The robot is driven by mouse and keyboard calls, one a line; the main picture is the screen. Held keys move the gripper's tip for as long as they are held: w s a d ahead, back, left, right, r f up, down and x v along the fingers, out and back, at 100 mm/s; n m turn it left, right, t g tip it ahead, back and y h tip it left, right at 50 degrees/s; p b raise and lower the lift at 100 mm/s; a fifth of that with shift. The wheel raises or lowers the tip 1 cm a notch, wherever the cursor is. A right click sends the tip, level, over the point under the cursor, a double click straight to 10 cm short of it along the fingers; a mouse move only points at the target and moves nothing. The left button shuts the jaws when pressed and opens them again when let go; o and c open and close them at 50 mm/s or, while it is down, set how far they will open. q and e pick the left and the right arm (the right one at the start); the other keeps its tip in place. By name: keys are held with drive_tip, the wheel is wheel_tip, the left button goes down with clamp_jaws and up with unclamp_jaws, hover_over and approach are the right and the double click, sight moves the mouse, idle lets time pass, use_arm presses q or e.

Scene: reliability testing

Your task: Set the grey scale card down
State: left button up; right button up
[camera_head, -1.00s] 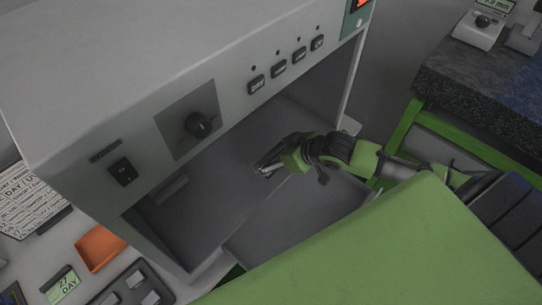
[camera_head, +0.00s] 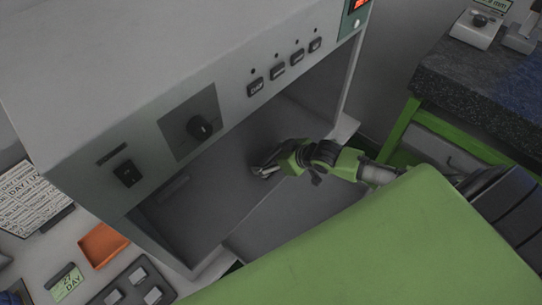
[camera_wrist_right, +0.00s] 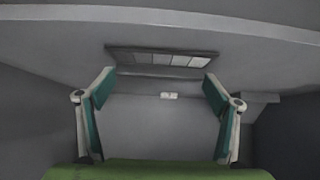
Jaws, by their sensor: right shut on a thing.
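The grey scale card (camera_wrist_right: 165,58) shows in the right wrist view as a thin strip with patches from dark to light grey. It spans the gap between the fingertips of my right gripper (camera_wrist_right: 160,76), which is shut on it. In the head view my right gripper (camera_head: 264,172) is inside the open front of the grey light booth (camera_head: 80,75), above its floor. The card cannot be made out clearly there. Whether it touches the booth surface cannot be told. My left gripper is not in view.
The booth's front panel carries a knob (camera_head: 200,127), a rocker switch (camera_head: 127,173) and several buttons. An orange tray (camera_head: 103,244) and a printed card (camera_head: 30,200) lie at the left. A dark stone-topped bench (camera_head: 480,95) stands at the right. The booth floor around my gripper looks clear.

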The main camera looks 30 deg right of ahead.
drive_tip(key=o, duration=0.9)
drive_tip(key=shift+f, duration=0.15)
drive_tip(key=shift+r, duration=0.2)
drive_tip(key=shift+v, duration=6)
